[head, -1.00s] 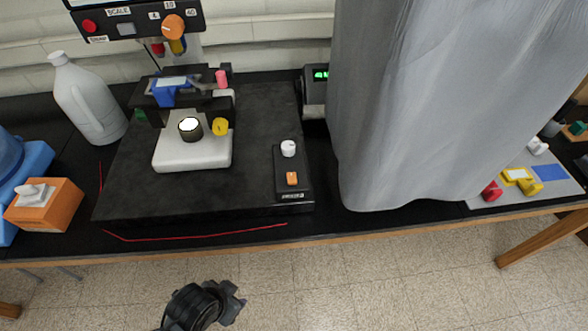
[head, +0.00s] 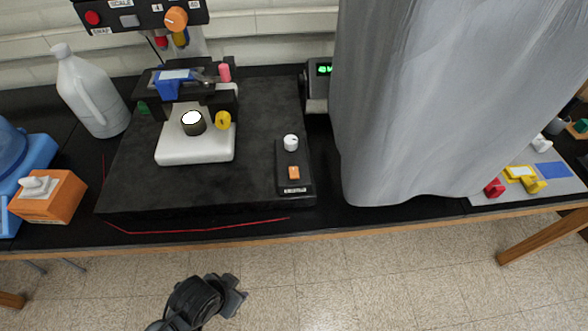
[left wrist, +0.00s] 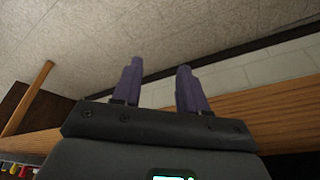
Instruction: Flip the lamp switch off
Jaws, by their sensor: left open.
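A black control panel (head: 282,181) lies along the right side of the dark platform. It carries a small orange rocker switch (head: 294,172) and a white round knob (head: 291,142) behind it. A lit round lamp (head: 192,122) glows white above a white base at the platform's left. My left gripper (head: 232,295) is low in the head view, over the floor in front of the table, well apart from the panel. In the left wrist view its two purple fingers (left wrist: 157,88) are spread with nothing between them. My right gripper is not in view.
A grey curtain (head: 420,100) hangs right of the platform and hides part of the table. A white jug (head: 88,92), an orange tissue box (head: 50,197) and a blue container (head: 30,165) stand at left. The table's front wooden edge (head: 400,224) lies between my gripper and the panel.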

